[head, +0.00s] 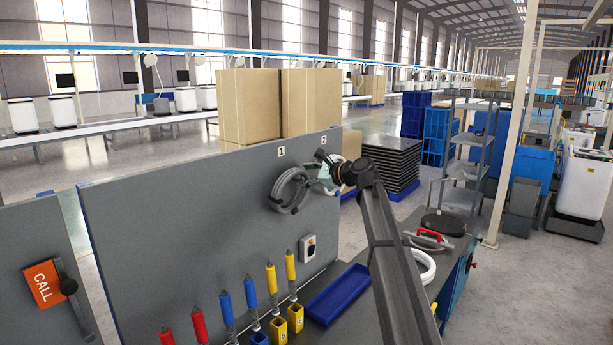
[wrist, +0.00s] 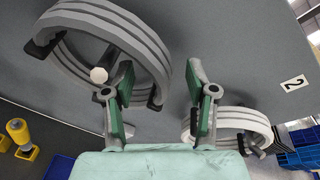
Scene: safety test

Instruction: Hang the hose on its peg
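A grey coiled hose (head: 291,190) hangs against the grey panel below label 1; its thick loops fill the upper left of the wrist view (wrist: 135,38). A pale round peg end (wrist: 98,75) shows inside those loops. A white coiled hose (wrist: 238,117) is against the panel near label 2, partly behind my right finger; my gripper covers much of it in the head view. My gripper (wrist: 160,105) has green-padded fingers spread apart, with nothing between them. Its left finger overlaps the grey loops' lower edge; I cannot tell whether it touches.
The upright panel (head: 200,215) carries label 2 (wrist: 294,83) and a switch box (head: 308,247). Below are a blue tray (head: 338,293), several coloured-handled tools in holders, and another white ring (head: 424,266) beside a red-handled item. A CALL sign (head: 43,284) is at left.

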